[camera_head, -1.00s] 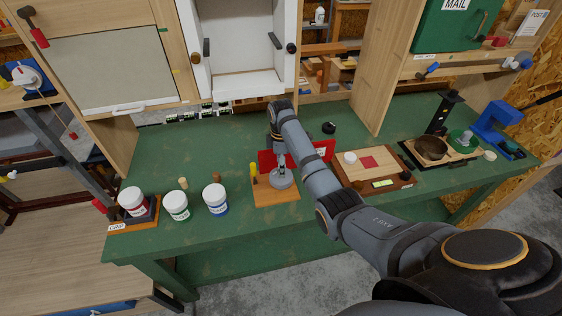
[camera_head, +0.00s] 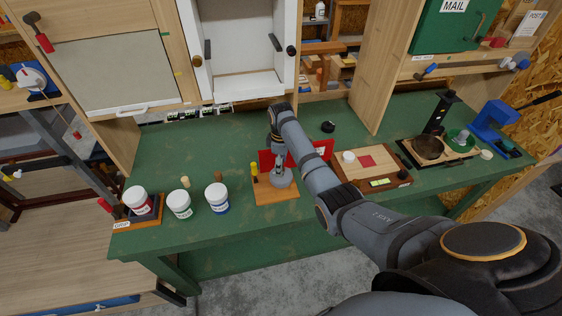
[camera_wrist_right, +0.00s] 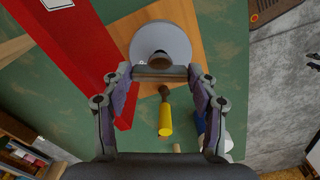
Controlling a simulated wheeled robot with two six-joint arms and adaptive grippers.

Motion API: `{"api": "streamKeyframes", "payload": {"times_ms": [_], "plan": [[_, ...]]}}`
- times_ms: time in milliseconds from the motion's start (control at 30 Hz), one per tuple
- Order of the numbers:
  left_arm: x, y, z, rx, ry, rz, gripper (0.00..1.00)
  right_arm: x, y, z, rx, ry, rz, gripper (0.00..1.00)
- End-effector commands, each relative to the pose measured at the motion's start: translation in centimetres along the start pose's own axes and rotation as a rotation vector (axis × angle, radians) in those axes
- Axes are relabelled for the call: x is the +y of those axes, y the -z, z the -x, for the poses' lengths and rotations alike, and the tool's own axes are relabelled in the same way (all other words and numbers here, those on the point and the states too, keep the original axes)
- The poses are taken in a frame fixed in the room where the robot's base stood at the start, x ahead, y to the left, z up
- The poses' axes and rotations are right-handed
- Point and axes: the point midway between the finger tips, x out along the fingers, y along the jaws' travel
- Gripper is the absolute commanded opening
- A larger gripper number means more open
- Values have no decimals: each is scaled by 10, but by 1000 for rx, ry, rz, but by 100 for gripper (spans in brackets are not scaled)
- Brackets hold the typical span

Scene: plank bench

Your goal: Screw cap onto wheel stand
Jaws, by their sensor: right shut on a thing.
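The wheel stand is a wooden board (camera_head: 283,196) on the green bench with a round grey wheel (camera_head: 284,181) on it. The wheel also shows as a pale disc in the right wrist view (camera_wrist_right: 178,45). My right gripper (camera_wrist_right: 160,72) is over the wheel, its fingers closed around a small dark round piece, apparently the cap (camera_wrist_right: 158,59). The fingers partly hide the cap, and I cannot tell whether it touches the threads. A yellow-handled tool (camera_wrist_right: 165,120) stands on the board beside the wheel. My left gripper is not in view.
A red panel (camera_head: 321,151) stands close behind the stand. Several white jars (camera_head: 217,197) are to the left. Bench between the jars and back wall is mostly clear.

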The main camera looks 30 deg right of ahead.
Motion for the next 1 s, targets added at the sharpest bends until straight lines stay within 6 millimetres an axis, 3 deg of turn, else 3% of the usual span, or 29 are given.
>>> {"api": "streamKeyframes", "payload": {"times_ms": [433,800,1000], "plan": [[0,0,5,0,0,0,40,-1,0,0,-2,3,-34,24],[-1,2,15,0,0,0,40,-1,0,-2,-1,3,-254,24],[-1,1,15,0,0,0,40,-1,0,-2,-2,3,-269,24]]}}
